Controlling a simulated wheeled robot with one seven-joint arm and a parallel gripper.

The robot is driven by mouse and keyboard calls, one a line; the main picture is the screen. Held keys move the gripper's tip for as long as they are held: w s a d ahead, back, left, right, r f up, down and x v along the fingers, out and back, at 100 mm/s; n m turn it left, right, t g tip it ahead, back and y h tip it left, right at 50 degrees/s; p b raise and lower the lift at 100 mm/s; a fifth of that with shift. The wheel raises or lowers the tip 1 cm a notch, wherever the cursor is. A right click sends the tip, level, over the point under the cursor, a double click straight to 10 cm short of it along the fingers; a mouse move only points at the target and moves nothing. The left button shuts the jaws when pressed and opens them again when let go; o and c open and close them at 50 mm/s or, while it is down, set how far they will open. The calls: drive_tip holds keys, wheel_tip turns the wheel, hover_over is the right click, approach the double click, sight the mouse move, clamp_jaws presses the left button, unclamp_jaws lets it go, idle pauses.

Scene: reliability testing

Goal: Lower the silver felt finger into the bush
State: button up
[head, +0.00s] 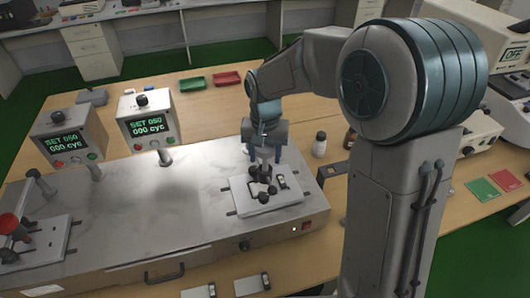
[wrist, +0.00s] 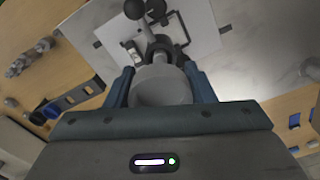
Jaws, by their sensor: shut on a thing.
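The silver felt finger (wrist: 160,88) is a pale grey round piece between the two blue fingers of my gripper (wrist: 158,76) in the wrist view. In the head view my gripper (head: 265,150) points down over the white plate (head: 245,205) at the right of the test bench, with the silver finger (head: 265,157) between its jaws. A dark ring-like part, seemingly the bush (wrist: 166,46), shows just beyond the held piece. The lower end of the finger is hidden, so I cannot tell whether it is inside the bush. Dark round knobs (head: 264,190) stand on the fixture below.
The metal bench top (head: 200,180) is clear left of the plate. Two counter boxes (head: 148,125) reading 000 cyc stand behind it, beside posts. A second station with a red knob (head: 8,224) is at far left. A small bottle (head: 320,145) and black bracket (head: 335,170) stand right.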

sight(265, 167)
drive_tip(key=shift+f, duration=0.3)
drive_tip(key=shift+f+b, duration=1.45)
drive_tip(key=shift+f, duration=0.25)
drive_tip(key=shift+f, duration=0.1)
drive_tip(key=shift+f+b, duration=0.5)
drive_tip(key=shift+f, duration=0.05)
drive_tip(key=o, duration=1.6)
drive_tip(key=shift+o, duration=0.2)
drive_tip(key=shift+r, duration=0.1)
